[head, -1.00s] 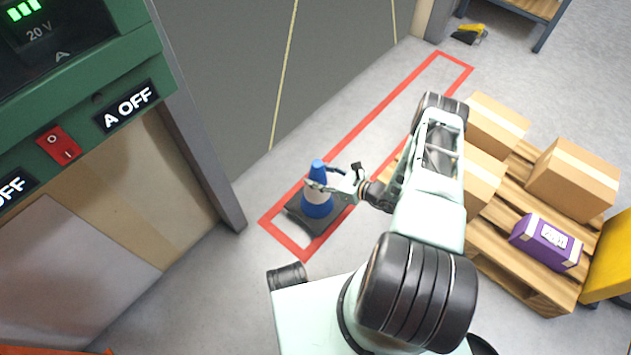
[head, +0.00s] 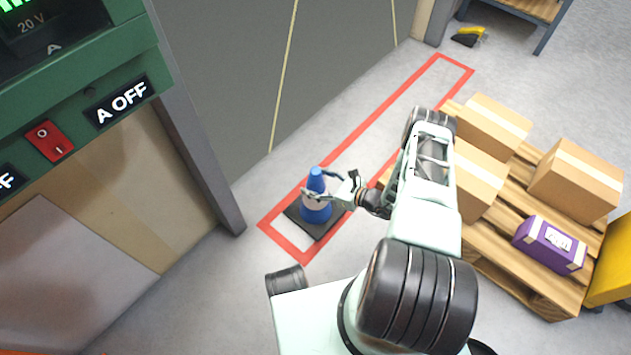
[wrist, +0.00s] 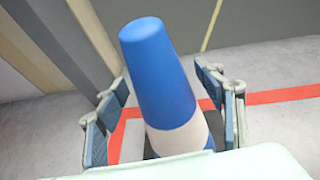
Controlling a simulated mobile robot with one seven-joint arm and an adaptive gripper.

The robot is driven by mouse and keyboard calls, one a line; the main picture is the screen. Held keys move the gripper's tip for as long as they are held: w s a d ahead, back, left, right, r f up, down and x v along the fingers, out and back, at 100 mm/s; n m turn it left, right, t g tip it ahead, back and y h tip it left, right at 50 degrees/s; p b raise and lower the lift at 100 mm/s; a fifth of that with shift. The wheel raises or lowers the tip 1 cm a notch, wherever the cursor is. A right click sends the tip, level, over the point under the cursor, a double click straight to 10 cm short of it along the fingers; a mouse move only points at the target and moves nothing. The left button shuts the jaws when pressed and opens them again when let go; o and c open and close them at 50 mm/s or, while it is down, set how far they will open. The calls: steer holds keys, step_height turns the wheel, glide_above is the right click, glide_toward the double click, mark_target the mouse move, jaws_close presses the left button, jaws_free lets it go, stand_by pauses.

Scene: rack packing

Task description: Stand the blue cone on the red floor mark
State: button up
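The blue cone (head: 317,183) has a pale band and a dark square base. It stands upright at the near end of the red floor mark (head: 375,122), a long red outline on the floor. Its base appears to overlap the outline's right line. My gripper (head: 322,184) is around the cone at mid height. In the wrist view the cone (wrist: 160,75) rises between the two spread fingers of my gripper (wrist: 165,112), with gaps visible beside it. Its base is mostly hidden there. Part of the red floor mark (wrist: 285,95) shows behind.
A wooden pallet (head: 525,285) with cardboard boxes (head: 575,180) and a purple box (head: 548,243) stands at the right. A green cabinet with switches (head: 125,55) and a grey post (head: 195,125) are at the left. Floor inside the outline's far part is clear.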

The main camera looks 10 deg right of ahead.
steer(key=shift+s+d+r, duration=0.1)
steer(key=shift+d+r, duration=0.05)
steer(key=p+v, duration=0.3)
steer(key=v, duration=0.8)
steer(key=shift+s+d, duration=0.2)
steer(key=shift+s, duration=0.05)
steer(key=shift+r, duration=0.1)
